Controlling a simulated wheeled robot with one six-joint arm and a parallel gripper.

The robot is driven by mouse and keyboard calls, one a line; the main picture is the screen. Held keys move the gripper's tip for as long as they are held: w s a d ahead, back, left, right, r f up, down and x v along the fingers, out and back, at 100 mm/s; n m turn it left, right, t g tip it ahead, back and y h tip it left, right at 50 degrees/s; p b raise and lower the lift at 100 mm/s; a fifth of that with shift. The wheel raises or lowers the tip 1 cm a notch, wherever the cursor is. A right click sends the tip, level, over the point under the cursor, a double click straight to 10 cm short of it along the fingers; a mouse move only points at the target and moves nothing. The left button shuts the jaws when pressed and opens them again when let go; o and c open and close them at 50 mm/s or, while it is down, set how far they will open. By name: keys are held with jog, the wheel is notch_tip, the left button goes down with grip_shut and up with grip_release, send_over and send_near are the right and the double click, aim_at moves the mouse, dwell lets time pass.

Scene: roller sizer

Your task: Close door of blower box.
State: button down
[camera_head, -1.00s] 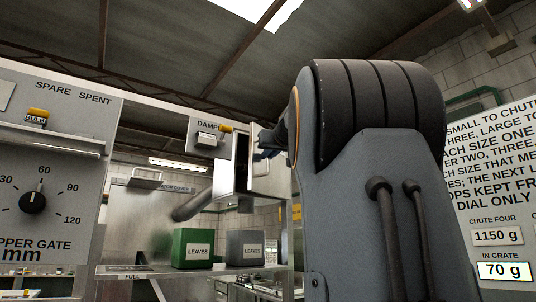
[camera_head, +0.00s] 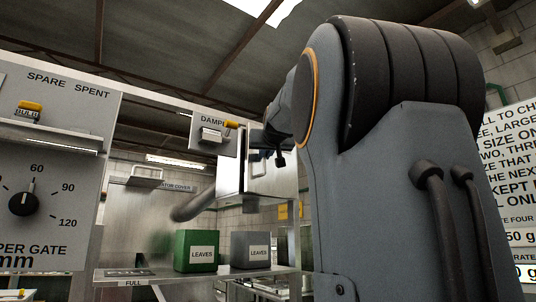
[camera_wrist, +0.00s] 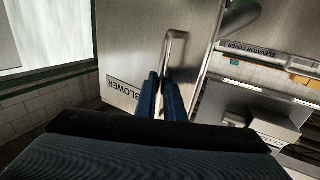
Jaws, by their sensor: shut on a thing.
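The blower box (camera_head: 230,174) is a metal box under the damper panel in the head view. Its door (camera_head: 272,178) stands out to the right of the box, at an angle to it. In the wrist view the door (camera_wrist: 130,55) is a bare metal panel with a BLOWER label, seen upside down, and a bar handle (camera_wrist: 176,40). My gripper (camera_wrist: 163,82) has its two blue fingers close together at the lower part of the handle, shut on it. In the head view my arm hides part of the door's right side, and the fingertips are hard to make out.
A shelf (camera_head: 125,276) below carries a green LEAVES bin (camera_head: 196,251) and a grey LEAVES bin (camera_head: 250,250). A damper panel (camera_head: 212,134) with a yellow-tipped lever is just above the box. A grey pipe (camera_head: 190,207) runs to the box's left side.

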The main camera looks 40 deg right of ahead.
jog(key=shift+a+r, duration=0.2)
jog(key=shift+r, duration=0.1)
jog(key=c, duration=2.1)
grip_release()
jog(key=shift+d, duration=0.1)
jog(key=shift+f+b+v, duration=0.15)
jog(key=shift+b+v, duration=0.75)
jog(key=shift+v, duration=1)
jog(key=shift+f+b+v, duration=0.15)
jog(key=shift+b+v, duration=0.75)
jog(key=shift+v, duration=1)
